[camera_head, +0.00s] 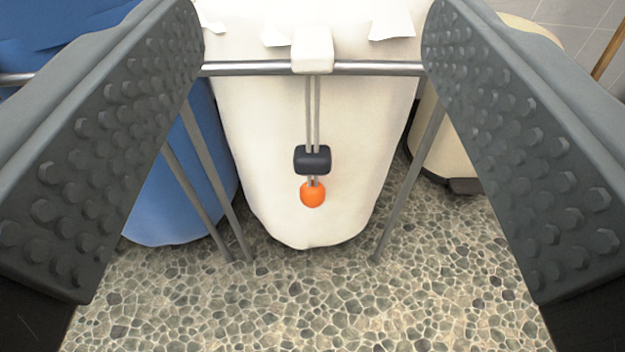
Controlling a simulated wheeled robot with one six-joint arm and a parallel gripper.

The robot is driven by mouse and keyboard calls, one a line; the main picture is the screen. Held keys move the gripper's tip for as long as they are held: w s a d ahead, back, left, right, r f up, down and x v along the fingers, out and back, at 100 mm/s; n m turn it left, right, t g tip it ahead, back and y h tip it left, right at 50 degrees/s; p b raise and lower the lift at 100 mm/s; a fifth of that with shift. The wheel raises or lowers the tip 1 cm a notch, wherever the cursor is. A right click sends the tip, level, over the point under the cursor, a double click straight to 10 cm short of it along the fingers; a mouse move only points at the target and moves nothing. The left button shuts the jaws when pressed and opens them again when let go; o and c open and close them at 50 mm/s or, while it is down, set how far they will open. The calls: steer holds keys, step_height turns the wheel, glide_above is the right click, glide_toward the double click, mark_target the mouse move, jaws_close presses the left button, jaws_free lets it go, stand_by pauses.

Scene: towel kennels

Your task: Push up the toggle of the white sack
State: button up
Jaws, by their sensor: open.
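The white sack (270,140) hangs from a metal rail in the middle of the view. Two thin cords (313,110) come down its front from a white block (312,50) at the rail. A dark toggle (312,160) sits low on the cords, just above an orange ball (312,194) at their end. My gripper (312,150) is open, with one studded dark finger at each side of the view. The toggle lies between the fingers in the picture, with wide gaps on both sides. Nothing is held.
The metal rail (255,69) crosses above the toggle, with slanted grey legs (405,185) on both sides. A blue sack (190,195) hangs at left. A cream bin (440,140) stands at right. The pebbled floor (310,300) in front is clear.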

glide_toward(313, 169)
steer(key=w, duration=1.1)
steer(key=shift+w, duration=0.3)
stand_by(0.5)
